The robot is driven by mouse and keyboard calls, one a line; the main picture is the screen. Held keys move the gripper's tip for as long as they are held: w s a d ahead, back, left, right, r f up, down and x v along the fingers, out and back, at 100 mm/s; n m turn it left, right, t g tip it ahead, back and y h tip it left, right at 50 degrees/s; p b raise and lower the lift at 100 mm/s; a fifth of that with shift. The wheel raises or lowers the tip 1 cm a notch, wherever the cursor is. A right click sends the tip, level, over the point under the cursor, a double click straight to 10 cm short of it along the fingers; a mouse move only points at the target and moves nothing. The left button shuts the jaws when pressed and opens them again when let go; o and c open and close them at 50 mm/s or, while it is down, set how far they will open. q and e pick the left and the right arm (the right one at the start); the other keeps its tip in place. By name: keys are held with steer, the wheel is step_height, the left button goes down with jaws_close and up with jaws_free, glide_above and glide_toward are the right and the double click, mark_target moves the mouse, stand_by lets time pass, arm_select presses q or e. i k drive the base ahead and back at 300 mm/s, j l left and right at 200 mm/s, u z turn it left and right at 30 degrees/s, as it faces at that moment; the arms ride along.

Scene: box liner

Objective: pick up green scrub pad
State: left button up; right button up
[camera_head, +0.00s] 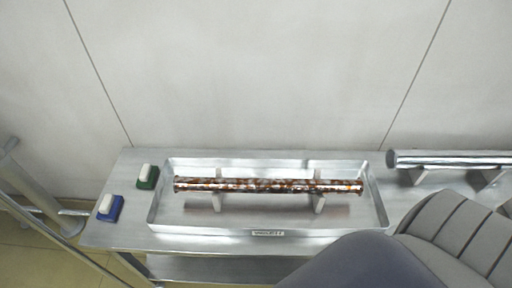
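The green scrub pad (148,177) lies on the left part of the metal table, just left of the tray. Neither gripper shows in the head view. A large grey arm part of mine fills the lower right corner. Nothing touches the green pad.
A metal tray (160,222) holds a rusty-looking rod (268,186) on two supports. A shiny metal cylinder (440,159) rests on supports at right. A wall stands behind the metal table (130,160).

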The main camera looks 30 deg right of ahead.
mark_target(146, 178)
steer(key=i+j+z, duration=0.15)
steer(key=j+z, duration=0.7)
steer(key=i+j+z, duration=0.1)
steer(key=j+z, duration=0.3)
steer(key=l, duration=0.05)
